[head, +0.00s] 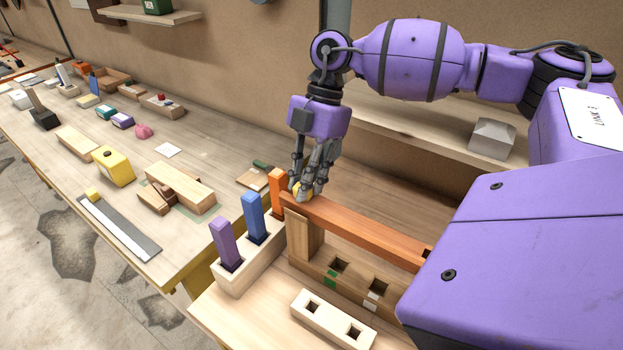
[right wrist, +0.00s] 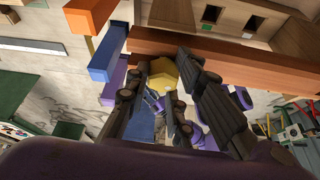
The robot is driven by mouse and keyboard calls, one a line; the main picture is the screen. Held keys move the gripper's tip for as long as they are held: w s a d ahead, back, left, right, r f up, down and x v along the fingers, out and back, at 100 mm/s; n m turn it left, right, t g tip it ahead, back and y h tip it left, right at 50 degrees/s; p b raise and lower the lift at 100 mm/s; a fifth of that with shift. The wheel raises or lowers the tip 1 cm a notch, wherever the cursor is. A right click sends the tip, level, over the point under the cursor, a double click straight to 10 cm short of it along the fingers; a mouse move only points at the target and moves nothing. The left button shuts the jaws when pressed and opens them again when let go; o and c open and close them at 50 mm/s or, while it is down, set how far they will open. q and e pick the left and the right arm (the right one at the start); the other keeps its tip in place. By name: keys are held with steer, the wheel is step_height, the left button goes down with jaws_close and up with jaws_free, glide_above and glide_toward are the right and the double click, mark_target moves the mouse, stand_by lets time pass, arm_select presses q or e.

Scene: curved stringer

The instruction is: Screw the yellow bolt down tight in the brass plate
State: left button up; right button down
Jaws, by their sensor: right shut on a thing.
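The yellow bolt (head: 297,192) shows at the left end of the orange beam (head: 350,226), between the fingers of my right gripper (head: 308,190). In the right wrist view the yellow bolt (right wrist: 190,72) shows beside the dark fingers, against the edge of the orange beam (right wrist: 225,57). My right gripper is shut on the bolt and points downward from above. The fingers hide much of the bolt, and I cannot tell how deep it sits. I cannot make out the brass plate; it may be hidden under the bolt and fingers. My left gripper is not in view.
An orange post (head: 277,190) stands close left of the gripper. Blue (head: 253,217) and purple (head: 225,240) posts stand in a pale wooden block (head: 246,268). A socketed block (head: 333,320) lies in front. Wooden shelf (head: 425,131) is behind. Several items sit on the left bench.

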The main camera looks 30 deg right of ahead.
steer(key=shift+a+f+m+t, duration=0.15)
steer(key=shift+m+t, duration=0.15)
steer(key=shift+m, duration=0.3)
steer(key=shift+s+f+m, duration=0.1)
steer(key=shift+s+m, duration=0.05)
steer(key=shift+m, duration=0.35)
steer(key=m, duration=0.1)
steer(key=m+t, duration=0.1)
steer(key=m, duration=0.1)
steer(key=m+t, duration=0.1)
steer(key=shift+s+f, duration=0.15)
steer(key=shift+s, duration=0.15)
steer(key=m, duration=0.2)
steer(key=shift+m+t, duration=0.4)
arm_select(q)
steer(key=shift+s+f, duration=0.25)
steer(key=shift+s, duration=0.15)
arm_select(e)
steer(key=shift+w, duration=0.1)
